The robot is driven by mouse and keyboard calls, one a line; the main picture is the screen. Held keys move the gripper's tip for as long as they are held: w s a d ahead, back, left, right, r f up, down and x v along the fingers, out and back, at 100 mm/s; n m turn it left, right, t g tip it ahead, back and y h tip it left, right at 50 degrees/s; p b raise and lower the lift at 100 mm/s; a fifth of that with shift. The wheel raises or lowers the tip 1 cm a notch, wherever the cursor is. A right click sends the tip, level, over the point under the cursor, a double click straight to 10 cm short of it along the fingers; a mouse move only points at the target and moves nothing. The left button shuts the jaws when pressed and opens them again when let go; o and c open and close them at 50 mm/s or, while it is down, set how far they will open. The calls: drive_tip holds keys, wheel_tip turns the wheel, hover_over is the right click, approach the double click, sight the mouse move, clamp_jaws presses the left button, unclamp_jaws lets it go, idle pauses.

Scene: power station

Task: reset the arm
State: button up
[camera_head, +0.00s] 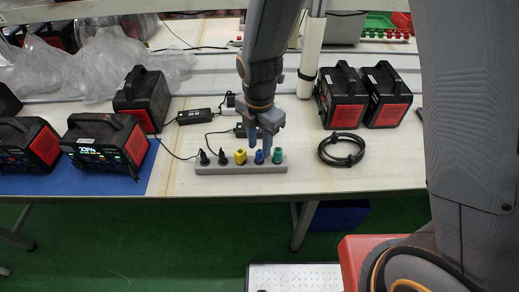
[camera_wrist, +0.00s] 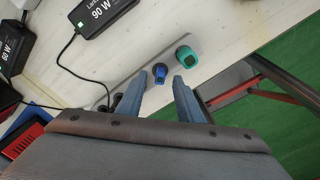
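My gripper (camera_head: 262,147) hangs above the grey holder strip (camera_head: 213,168) near the table's front edge. In the wrist view my gripper (camera_wrist: 158,100) has its two blue fingers apart, with nothing between the tips. The blue plug (camera_head: 259,157) stands in the strip just by the fingers; in the wrist view the blue plug (camera_wrist: 160,72) lies just beyond the gap between them. The green plug (camera_head: 278,155) is to its right and the yellow plug (camera_head: 240,156) to its left. Two black plugs (camera_head: 222,157) stand further left.
Two more (camera_head: 342,96) stand back right. A coiled black cable (camera_head: 341,150) lies right of the strip. Black adapters (camera_head: 194,116) lie behind it. The table front right is clear.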

drive_tip(key=shift+r+b, duration=0.35)
drive_tip(key=shift+r, duration=2.2)
drive_tip(key=s+d+r+m, duration=0.2)
drive_tip(key=s+d+m, duration=0.1)
drive_tip(key=d+m, duration=0.7)
drive_tip(key=s+d+r+m+t, duration=0.1)
drive_tip(key=s+d+r+m, duration=0.2)
drive_tip(key=d+m, duration=0.7)
drive_tip(key=m, duration=0.7)
drive_tip(key=shift+s+d+m, duration=0.2)
drive_tip(key=shift+d+m, duration=0.1)
drive_tip(key=shift+d, duration=0.1)
drive_tip(key=shift+r, duration=0.1)
